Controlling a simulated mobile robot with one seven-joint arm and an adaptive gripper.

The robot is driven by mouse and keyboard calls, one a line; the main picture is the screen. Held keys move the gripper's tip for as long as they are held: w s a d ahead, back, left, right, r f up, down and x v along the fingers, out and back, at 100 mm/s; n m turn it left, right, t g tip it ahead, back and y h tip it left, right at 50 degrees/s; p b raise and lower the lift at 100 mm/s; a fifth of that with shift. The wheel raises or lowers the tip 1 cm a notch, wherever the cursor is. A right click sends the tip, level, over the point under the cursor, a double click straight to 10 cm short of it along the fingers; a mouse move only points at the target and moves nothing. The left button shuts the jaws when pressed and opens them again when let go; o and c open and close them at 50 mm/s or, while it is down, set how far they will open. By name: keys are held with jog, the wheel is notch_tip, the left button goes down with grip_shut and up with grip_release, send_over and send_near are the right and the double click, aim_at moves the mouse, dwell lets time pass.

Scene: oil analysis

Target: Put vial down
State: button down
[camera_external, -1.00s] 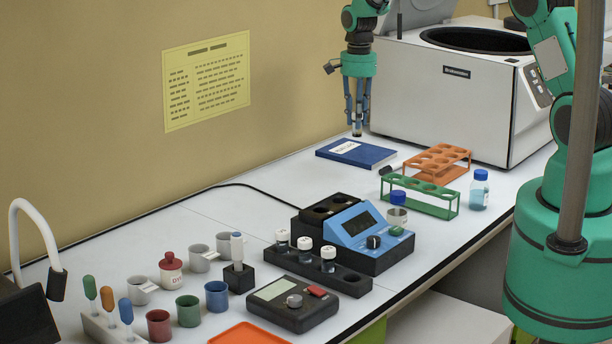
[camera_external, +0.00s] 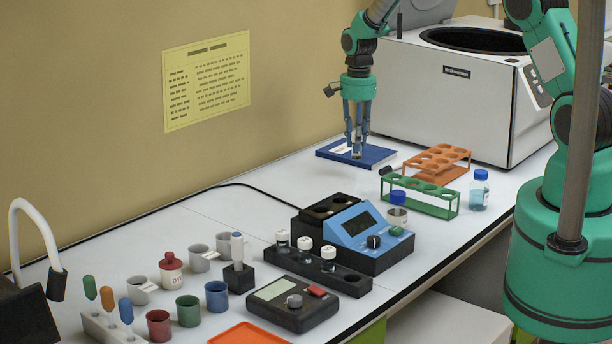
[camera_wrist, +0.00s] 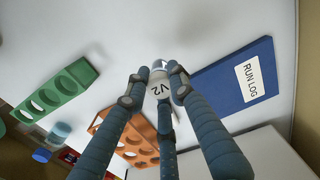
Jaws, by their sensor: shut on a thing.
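My gripper (camera_external: 357,150) is shut on a small vial (camera_wrist: 160,88) with a white cap or label marked "V2" in the wrist view. The fingers close around it from several sides. In the external view the vial (camera_external: 357,152) shows as a small clear piece at the fingertips, in front of the blue run log book (camera_external: 378,157). In the wrist view the book (camera_wrist: 222,87) lies just right of the vial. I cannot tell how far the vial is above the bench (camera_external: 250,190).
An orange rack (camera_external: 440,160) and a green rack (camera_external: 425,196) stand to the right, with a blue-capped bottle (camera_external: 479,190) beside them. A white centrifuge (camera_external: 450,100) stands behind. A blue instrument (camera_external: 357,231) and a black holder with several vials (camera_external: 318,268) are nearer. Bench left of the book is clear.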

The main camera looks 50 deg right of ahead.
aim_at(357, 157)
jog(key=shift+f, duration=0.95)
jog(key=shift+f, duration=1.85)
jog(key=shift+f, duration=0.2)
jog(key=c, duration=1.5)
grip_release()
jog(key=shift+r, duration=0.15)
notch_tip(357, 157, up, 12)
jog(key=shift+d+r, duration=0.1)
